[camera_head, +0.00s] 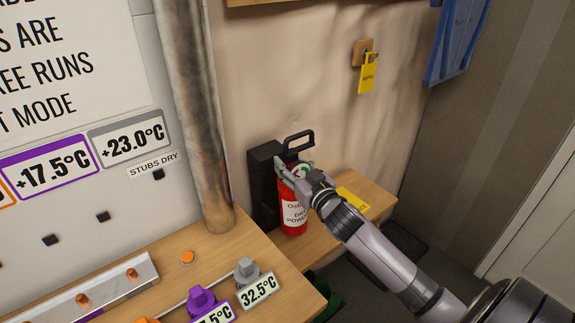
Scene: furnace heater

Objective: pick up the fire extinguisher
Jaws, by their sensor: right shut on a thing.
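The red fire extinguisher (293,215) stands upright against a black holder (264,185) on the wall side, above a low wooden bench. It has a white label and a black handle (299,140) at its top. My right gripper (292,172), whose arm comes in from the lower right, is shut around the upper part of the extinguisher, below the handle. The gripper hides part of the extinguisher's right side. My left gripper is not in view.
A wooden bench (372,192) with a yellow tag lies under the extinguisher. A metal pipe (197,110) rises at left, beside a wooden counter (215,250) with purple and grey knobs. Floor shows at right.

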